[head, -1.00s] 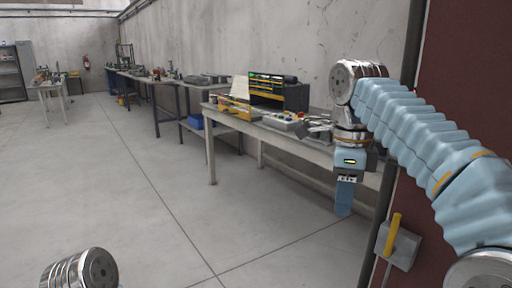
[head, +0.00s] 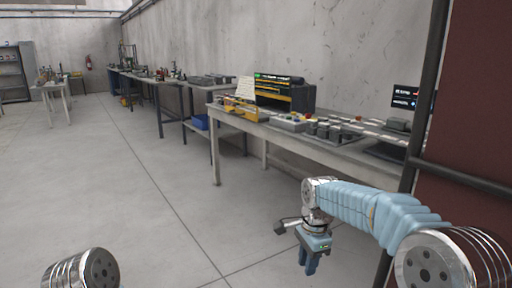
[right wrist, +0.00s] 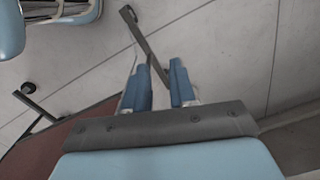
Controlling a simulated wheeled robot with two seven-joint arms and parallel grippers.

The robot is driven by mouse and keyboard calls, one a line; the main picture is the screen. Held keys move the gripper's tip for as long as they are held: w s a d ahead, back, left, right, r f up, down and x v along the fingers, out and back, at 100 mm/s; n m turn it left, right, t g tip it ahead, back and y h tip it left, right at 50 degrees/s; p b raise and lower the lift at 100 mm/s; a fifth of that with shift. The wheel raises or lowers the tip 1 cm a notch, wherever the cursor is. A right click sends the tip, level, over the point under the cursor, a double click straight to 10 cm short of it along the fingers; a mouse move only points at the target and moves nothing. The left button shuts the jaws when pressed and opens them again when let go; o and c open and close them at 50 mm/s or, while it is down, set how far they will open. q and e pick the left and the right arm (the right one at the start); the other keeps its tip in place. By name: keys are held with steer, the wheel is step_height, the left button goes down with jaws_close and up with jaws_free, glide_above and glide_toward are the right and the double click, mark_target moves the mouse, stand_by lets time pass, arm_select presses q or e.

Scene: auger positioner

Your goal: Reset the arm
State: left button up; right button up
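My right arm comes in from the lower right of the head view in a light blue sleeve, bent at a metal joint. My right gripper (head: 309,265) hangs fingers-down at the end of it, in front of the workbench and over the floor. My left gripper is out of view; only a metal joint of mine shows at the lower left of the head view.
A long workbench (head: 285,143) along the wall carries a tool organizer (head: 285,92) and small parts. A dark post (head: 428,90) and dark red panel (head: 475,100) stand at the right. The grey floor (head: 100,190) at left and centre is open.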

steer(key=s+f+n+y, duration=0.1)
steer(key=s+f+n, duration=0.2)
steer(key=f, duration=0.8)
steer(key=s+f+n+y, duration=0.1)
steer(key=s+f+n, duration=0.2)
steer(key=f, duration=0.9)
steer(key=s+a+f+n+y, duration=0.1)
steer(key=s+f+n, duration=0.2)
steer(key=s, duration=0.6)
steer(key=s+a+f+n, duration=0.1)
steer(key=s+f+n, duration=0.2)
steer(key=s+f, duration=0.5)
steer(key=shift+s+a+f+n+t+y, duration=0.3)
steer(key=shift+s+a+y, duration=0.1)
steer(key=shift+s, duration=0.15)
